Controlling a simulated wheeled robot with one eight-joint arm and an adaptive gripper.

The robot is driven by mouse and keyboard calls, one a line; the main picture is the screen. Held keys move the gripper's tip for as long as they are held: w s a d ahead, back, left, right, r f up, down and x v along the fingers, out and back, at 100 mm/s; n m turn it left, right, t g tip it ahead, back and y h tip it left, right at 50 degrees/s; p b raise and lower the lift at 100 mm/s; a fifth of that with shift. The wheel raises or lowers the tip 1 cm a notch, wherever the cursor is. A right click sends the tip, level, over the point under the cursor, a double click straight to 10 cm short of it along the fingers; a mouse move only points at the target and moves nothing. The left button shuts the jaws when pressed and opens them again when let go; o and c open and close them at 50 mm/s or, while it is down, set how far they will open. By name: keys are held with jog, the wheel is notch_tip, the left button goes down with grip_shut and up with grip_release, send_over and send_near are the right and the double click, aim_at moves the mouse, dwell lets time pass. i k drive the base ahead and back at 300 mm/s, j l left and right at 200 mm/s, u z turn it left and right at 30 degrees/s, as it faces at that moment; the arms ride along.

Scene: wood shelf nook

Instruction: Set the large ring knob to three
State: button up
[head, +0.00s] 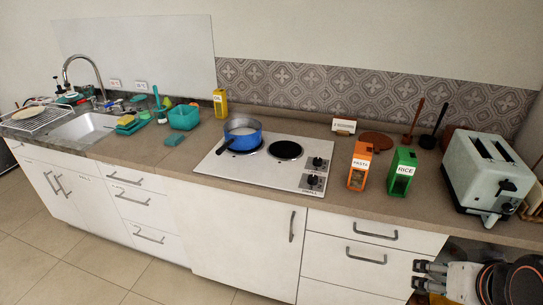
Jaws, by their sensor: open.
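The white cooktop (225,167) is set in the counter and has two dark burners. Its control panel at the right end has two dark knobs, an upper knob (317,162) and a lower knob (312,181). Their markings and pointer positions are too small to read, and I cannot tell which one belongs to the large ring. My gripper (417,275) is at the lower right, in front of the drawers and below the counter edge. Its fingers are apart and empty, pointing left, well away from the knobs.
A blue pot (240,137) stands on the left burner; the right burner (286,149) is bare. An orange pasta box (360,167), a green rice box (402,172) and a toaster (487,172) stand to the right. The counter strip between cooktop and pasta box is clear.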

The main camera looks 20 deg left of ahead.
aim_at(317, 162)
jog(key=i+j, duration=0.35)
jog(key=j, duration=0.15)
jog(key=i+j, duration=0.35)
jog(key=j, duration=0.15)
jog(key=i+j, duration=0.3)
jog(key=j, duration=0.15)
